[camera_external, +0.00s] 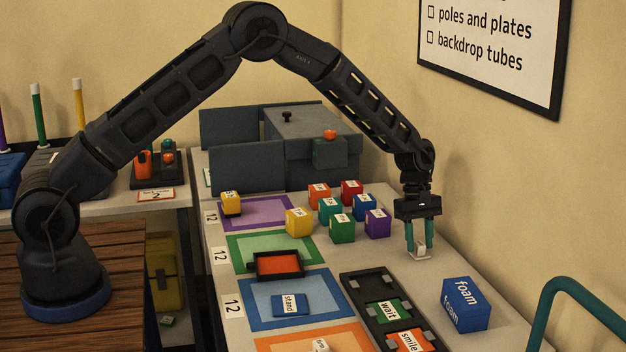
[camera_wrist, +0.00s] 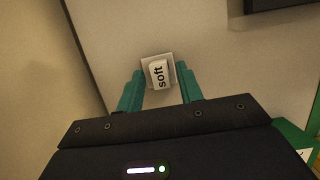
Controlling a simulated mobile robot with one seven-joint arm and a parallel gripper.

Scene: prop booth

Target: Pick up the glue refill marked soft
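The glue refill marked soft (camera_wrist: 159,75) is a small white block with black lettering, standing on a pale square base in the wrist view. It also shows in the external view (camera_external: 420,249), near the table's right edge by the wall. My gripper (camera_wrist: 158,88) points down over it, with one teal finger on each side of the block. In the external view my gripper (camera_external: 419,248) has its fingertips low around the refill. The fingers look apart, with narrow gaps to the block in the wrist view. The base of the refill rests on the table.
A blue foam block (camera_external: 466,304) stands in front and right. A black tray (camera_external: 362,287) with wait and smile cards lies front left. Several coloured cubes (camera_external: 342,229) stand to the left. The wall (camera_external: 480,150) is close on the right.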

